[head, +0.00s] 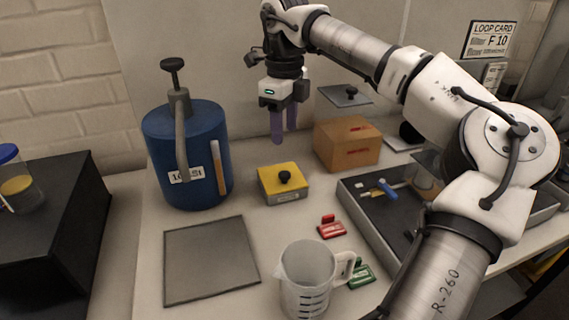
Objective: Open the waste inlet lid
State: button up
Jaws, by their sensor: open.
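My gripper (284,134) hangs down with its two purple fingers apart and nothing between them. It is above and behind a small box with a yellow lid (271,176) and a black knob on top. This lid lies shut on its box; the box's front label is too small to read. I cannot tell for sure which of the two is the waste inlet lid. My gripper touches neither knob.
A blue cylinder (172,140) with a pump handle stands at the left. A cardboard box (346,145) is right of my gripper. A measuring jug (306,285), red (332,230) and green clips, a grey mat (210,262) and a dark tray (375,215) lie nearer.

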aim_at(284, 173)
notch_tip(284, 173, down, 11)
jog(key=shift+p, duration=0.5)
grip_shut()
